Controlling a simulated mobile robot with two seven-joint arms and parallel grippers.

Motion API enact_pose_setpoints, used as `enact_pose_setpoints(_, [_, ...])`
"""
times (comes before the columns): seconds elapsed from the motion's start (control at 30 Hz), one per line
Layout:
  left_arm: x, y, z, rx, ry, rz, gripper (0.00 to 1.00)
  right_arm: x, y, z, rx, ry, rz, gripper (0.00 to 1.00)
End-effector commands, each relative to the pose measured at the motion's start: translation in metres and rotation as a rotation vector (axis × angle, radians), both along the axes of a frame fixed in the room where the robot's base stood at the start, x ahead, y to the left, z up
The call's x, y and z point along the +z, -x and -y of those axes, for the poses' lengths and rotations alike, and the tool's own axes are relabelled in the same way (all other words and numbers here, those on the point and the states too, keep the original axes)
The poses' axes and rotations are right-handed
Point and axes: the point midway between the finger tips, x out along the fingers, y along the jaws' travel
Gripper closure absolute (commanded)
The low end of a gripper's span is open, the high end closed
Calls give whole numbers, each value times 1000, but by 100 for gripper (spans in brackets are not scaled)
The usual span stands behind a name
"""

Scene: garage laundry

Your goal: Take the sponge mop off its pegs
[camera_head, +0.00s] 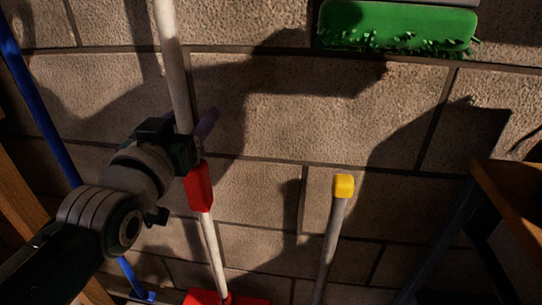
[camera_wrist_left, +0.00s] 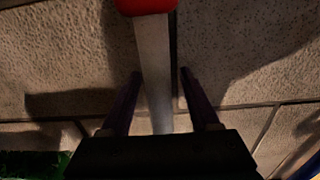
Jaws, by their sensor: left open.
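A long pale handle with a red sleeve, apparently the sponge mop (camera_head: 212,243), stands slightly tilted against the block wall. A red part shows at its foot, cut off by the bottom edge of the head view. My left gripper (camera_head: 203,128) is at the handle just above the red sleeve. In the left wrist view the grey handle (camera_wrist_left: 155,60) runs between the two spread dark fingers of my left gripper (camera_wrist_left: 161,75), with visible gaps on both sides. The red sleeve shows at the top there. I cannot make out the pegs. My right gripper is not in view.
A grey pole with a yellow cap (camera_head: 343,186) stands to the right. A blue pole (camera_head: 37,105) leans at the left. A green bristled head (camera_head: 397,26) hangs high on the wall. A wooden-edged bench or table (camera_head: 510,195) stands at the right edge.

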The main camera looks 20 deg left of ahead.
Motion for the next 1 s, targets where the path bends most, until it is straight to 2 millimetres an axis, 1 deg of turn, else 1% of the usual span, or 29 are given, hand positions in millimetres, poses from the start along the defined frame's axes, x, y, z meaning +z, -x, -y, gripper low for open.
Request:
enact_pose_setpoints(0.03, [-1, -5, -1, 0, 0, 0, 38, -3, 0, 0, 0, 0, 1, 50])
enact_pose_setpoints(0.1, [-1, -8, -2, 0, 0, -1, 38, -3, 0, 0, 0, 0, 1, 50])
enact_pose_setpoints(0.3, [0, -8, -2, 0, 0, -2, 38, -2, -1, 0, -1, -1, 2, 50])
enact_pose_setpoints(0.37, [0, -8, -2, 0, 0, -2, 44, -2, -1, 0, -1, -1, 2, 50])
enact_pose_setpoints(0.87, [0, -8, -2, 0, 0, -2, 100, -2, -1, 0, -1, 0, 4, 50])
enact_pose_setpoints(1.0, [0, -8, -2, 0, 0, -2, 100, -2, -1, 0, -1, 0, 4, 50])
